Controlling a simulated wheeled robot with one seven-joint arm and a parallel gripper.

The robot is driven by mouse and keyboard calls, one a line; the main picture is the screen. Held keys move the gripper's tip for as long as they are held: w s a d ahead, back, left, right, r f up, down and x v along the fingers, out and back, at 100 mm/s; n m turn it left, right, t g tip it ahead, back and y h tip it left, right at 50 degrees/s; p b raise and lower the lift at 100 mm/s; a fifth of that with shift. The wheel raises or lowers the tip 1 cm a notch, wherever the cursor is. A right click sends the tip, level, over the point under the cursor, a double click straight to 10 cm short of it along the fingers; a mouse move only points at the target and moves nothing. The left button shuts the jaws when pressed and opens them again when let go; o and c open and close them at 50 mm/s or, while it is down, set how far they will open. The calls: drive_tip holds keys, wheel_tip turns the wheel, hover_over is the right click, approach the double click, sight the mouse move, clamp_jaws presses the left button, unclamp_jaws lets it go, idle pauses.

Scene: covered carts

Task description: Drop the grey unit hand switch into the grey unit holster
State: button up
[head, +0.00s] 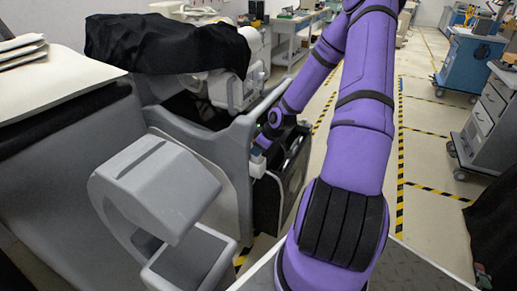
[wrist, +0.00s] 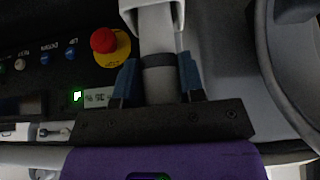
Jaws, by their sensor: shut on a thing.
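My gripper (wrist: 159,75) has two blue fingers, shut on a pale grey cylindrical piece with a dark band, which I take to be the grey unit hand switch (wrist: 160,92). In the head view my gripper (head: 262,142) is at the side of the grey unit (head: 215,150), by its dark panel, and the hand switch is too small to make out. A wider pale piece (wrist: 150,5) at the top of the wrist view meets the far end of the held piece. I cannot tell whether it is the holster or part of the switch.
A dark control panel with a red emergency button (wrist: 103,40) and blue buttons (wrist: 71,53) lies left of the fingers. A curved grey part (wrist: 300,70) is at right. A black cloth (head: 165,45) covers the unit's top. A grey arched piece (head: 160,185) stands front left.

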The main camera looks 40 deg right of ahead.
drive_tip(key=o, duration=1)
drive_tip(key=shift+o, duration=0.2)
drive_tip(key=v, duration=1)
drive_tip(key=s+a+r+m+g+h, duration=0.1)
drive_tip(key=s+a+r+g+h, duration=0.15)
drive_tip(key=a+r, duration=0.65)
drive_tip(key=s+a+r+m+g+h, duration=0.1)
drive_tip(key=s+a+r+h, duration=0.15)
drive_tip(key=a+r, duration=0.7)
drive_tip(key=s+a+r+m+t+y, duration=0.1)
drive_tip(key=s+a+r, duration=0.3)
drive_tip(key=s+r, duration=0.2)
drive_tip(key=s+a+r+m+t+y, duration=0.1)
drive_tip(key=s+a+r+t+y, duration=0.1)
drive_tip(key=s+a+r, duration=0.3)
drive_tip(key=s+r, duration=0.2)
drive_tip(key=s, duration=0.2)
drive_tip(key=shift+r, duration=0.15)
drive_tip(key=shift+w, duration=0.1)
